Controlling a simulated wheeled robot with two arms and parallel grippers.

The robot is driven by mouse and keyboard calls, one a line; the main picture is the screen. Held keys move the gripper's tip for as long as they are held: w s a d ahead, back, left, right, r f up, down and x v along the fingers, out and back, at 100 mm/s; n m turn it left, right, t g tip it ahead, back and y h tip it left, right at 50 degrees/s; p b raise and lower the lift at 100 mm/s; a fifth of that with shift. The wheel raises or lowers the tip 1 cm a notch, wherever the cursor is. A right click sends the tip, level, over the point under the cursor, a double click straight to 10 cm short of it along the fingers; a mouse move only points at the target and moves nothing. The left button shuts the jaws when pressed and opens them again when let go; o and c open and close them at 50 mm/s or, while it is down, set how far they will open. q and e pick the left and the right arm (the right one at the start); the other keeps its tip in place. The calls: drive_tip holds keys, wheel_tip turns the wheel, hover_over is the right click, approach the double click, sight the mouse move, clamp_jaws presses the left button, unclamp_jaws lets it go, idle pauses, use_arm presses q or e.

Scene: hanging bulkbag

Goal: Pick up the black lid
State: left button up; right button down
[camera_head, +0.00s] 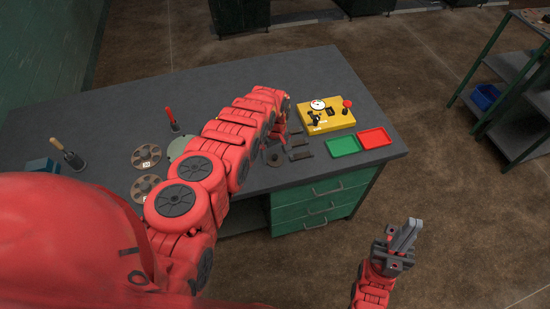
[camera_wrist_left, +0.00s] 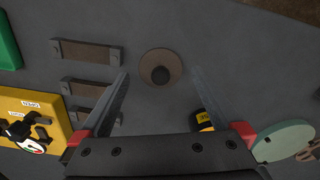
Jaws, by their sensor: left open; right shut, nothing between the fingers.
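A small dark round lid with a black knob in its middle (camera_wrist_left: 160,68) lies on the grey table in the left wrist view. It also shows near the table's front edge in the head view (camera_head: 274,157). My left gripper (camera_wrist_left: 161,73) is open and empty, its two fingers spread to either side of the lid in the picture. The gap in height between fingers and lid is hard to tell. In the head view my left arm hides much of that gripper. My right gripper (camera_head: 408,236) is shut and empty, off the table's front right.
Dark flat bars (camera_wrist_left: 87,51) lie beside the lid. A yellow control box (camera_head: 327,117), a green tray (camera_head: 343,146) and a red tray (camera_head: 375,138) are to the right. A pale green disc (camera_wrist_left: 283,141) and brown wheels (camera_head: 146,156) are on the other side.

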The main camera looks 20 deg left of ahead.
use_arm(q)
drive_tip(key=shift+s+f, duration=0.1)
drive_tip(key=shift+f, duration=0.85)
drive_tip(key=shift+r, duration=0.1)
drive_tip(key=c, duration=1.2)
drive_tip(key=shift+c, duration=0.2)
